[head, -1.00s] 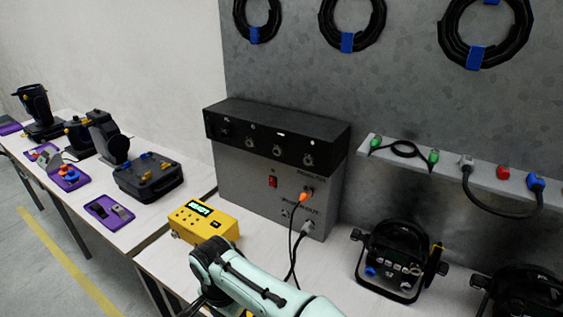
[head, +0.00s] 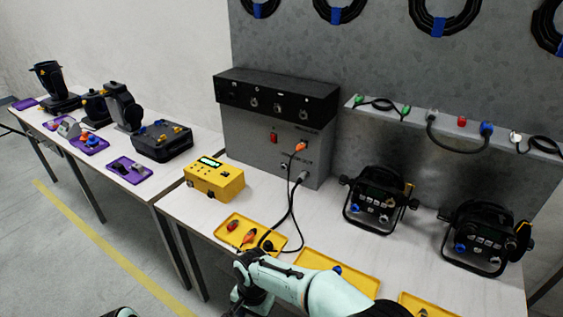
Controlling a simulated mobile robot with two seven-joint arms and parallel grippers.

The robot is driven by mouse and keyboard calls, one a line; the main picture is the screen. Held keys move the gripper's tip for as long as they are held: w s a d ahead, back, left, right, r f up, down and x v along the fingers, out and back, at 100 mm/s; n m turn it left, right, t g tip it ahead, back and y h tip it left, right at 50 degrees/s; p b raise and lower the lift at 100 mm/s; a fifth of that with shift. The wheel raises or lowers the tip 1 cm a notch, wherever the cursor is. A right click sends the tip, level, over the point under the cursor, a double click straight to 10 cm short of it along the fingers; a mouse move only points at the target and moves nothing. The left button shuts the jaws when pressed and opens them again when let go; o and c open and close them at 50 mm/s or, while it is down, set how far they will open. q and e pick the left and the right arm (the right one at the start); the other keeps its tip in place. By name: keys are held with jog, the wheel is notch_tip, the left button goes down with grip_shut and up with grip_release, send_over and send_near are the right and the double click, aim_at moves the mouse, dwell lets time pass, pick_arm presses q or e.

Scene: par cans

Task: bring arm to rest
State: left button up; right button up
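My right arm (head: 320,288), pale green, comes in from the bottom edge and reaches left over the front edge of the workbench (head: 400,262). Its dark gripper (head: 247,298) hangs at the bottom of the view, in front of the bench. Its fingers are not clear enough to tell open from shut, and I cannot tell whether it holds anything. A small pale piece of my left arm (head: 121,312) shows at the bottom left edge. My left gripper is out of view.
A yellow tray (head: 222,238) with connectors lies behind my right gripper. A yellow tester (head: 214,180), a grey power box (head: 255,150) with plugged cables, and two black par cans (head: 377,199) (head: 486,238) stand on the bench. Open floor (head: 75,265) lies at left.

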jog(key=s+d+f+y, duration=0.1)
jog(key=s+d+f, duration=0.25)
jog(key=f, duration=0.35)
jog(key=s+d+f+g+y+p, duration=0.1)
jog(key=s+d+f, duration=0.2)
jog(key=d+f, duration=0.25)
jog(key=s+d+f, duration=0.3)
jog(key=f, duration=0.5)
pick_arm(q)
jog(key=shift+w+r+p, duration=0.2)
jog(key=shift+w+r, duration=0.1)
jog(key=shift+r, duration=0.3)
jog(key=shift+w+r+p, duration=0.2)
jog(key=shift+w+r, duration=0.1)
jog(key=shift+r, duration=0.25)
pick_arm(e)
jog(key=s+d+f, duration=0.2)
jog(key=s+d, duration=0.2)
jog(key=s, duration=0.3)
jog(key=s+d+f, duration=0.2)
jog(key=s+d, duration=0.1)
jog(key=s, duration=0.4)
jog(key=shift+s+d+n+t+y, duration=0.25)
jog(key=shift+d+n+t+y, duration=0.1)
jog(key=shift+n+t+y, duration=0.05)
jog(key=shift+f, duration=0.1)
